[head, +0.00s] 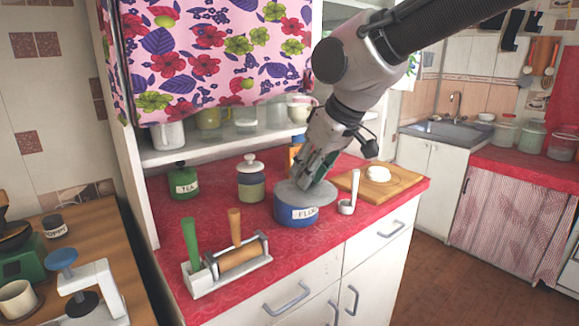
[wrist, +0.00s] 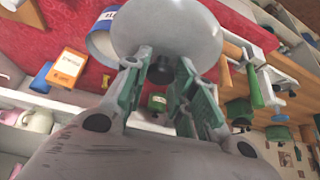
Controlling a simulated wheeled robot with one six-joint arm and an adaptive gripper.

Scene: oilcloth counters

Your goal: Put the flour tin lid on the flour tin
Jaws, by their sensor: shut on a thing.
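The flour tin (head: 297,214) is a blue round tin with a white label, standing on the red counter. Its blue side and part of the label also show in the wrist view (wrist: 101,42). The flour tin lid (head: 300,195) is a flat grey disc with a dark knob. My gripper (head: 313,178) is shut on the lid, and in the wrist view the knob (wrist: 160,70) sits between the green fingers. The lid is over the tin and overhangs it to the right in the head view. Whether it touches the rim cannot be told.
A white ladle-like holder (head: 347,205) stands close right of the tin, before a wooden board (head: 385,184). A lidded jar (head: 250,182) and a green tea tin (head: 183,183) stand left. A roller rack (head: 228,268) is at the front left.

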